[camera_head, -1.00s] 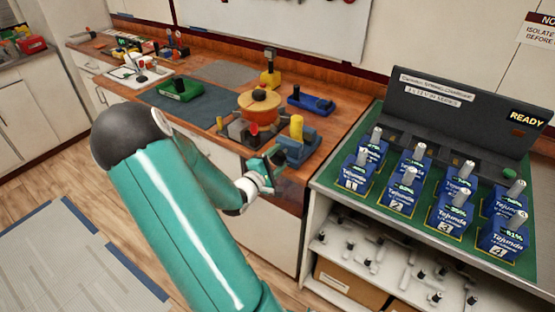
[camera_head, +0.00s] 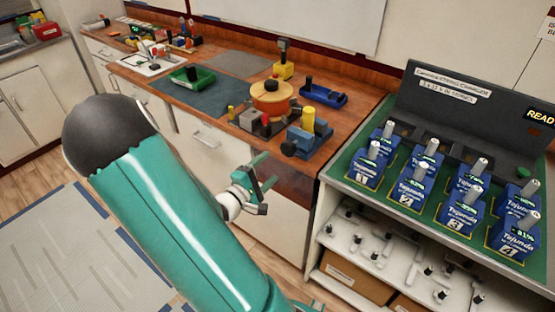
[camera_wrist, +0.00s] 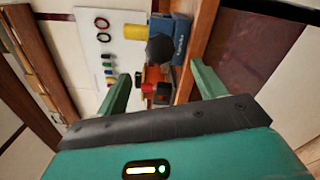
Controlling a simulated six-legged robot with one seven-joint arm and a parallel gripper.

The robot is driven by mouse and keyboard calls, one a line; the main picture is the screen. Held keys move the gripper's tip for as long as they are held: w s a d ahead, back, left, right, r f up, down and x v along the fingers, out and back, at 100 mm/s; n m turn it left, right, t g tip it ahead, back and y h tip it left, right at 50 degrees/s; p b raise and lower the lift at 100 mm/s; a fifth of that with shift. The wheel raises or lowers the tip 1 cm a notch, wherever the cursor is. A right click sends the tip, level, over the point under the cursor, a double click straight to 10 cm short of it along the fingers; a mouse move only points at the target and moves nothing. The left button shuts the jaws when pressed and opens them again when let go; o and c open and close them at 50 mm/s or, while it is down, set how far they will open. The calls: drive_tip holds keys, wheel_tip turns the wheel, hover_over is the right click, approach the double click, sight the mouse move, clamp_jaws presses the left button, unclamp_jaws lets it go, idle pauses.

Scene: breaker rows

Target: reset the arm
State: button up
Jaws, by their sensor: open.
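My gripper (camera_head: 262,183) is open and empty in the head view, in front of the wooden counter's near right corner. It is apart from the counter and everything on it. In the wrist view, the two green fingers of my gripper (camera_wrist: 163,90) stand wide apart with nothing held between them. Beyond them is a blue device (camera_wrist: 181,38) with a dark round end and a yellow cylinder. My teal arm crosses the lower left of the head view.
A row of blue numbered breakers (camera_head: 411,186) stands on a green-topped bench (camera_head: 350,158) at right, with a shelf of small parts (camera_head: 345,238) below. Floor is clear at left.

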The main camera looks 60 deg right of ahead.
drive_tip(key=a, duration=0.2)
drive_tip(key=shift+w+a, duration=0.25)
drive_tip(key=shift+a, duration=0.15)
idle(0.3)
drive_tip(key=a+r+t+y, duration=0.2)
drive_tip(key=a+r+y, duration=0.3)
drive_tip(key=a, duration=0.6)
drive_tip(key=w+a+r+m+t+y, duration=0.1)
drive_tip(key=a+r+t+y, duration=0.2)
drive_tip(key=a, duration=0.9)
drive_tip(key=a+r+m+t+y, duration=0.1)
drive_tip(key=a+r+t+y, duration=0.2)
drive_tip(key=a+r+y, duration=0.6)
drive_tip(key=a, duration=0.3)
drive_tip(key=shift+w+a+y, duration=0.2)
drive_tip(key=shift+w+y, duration=0.2)
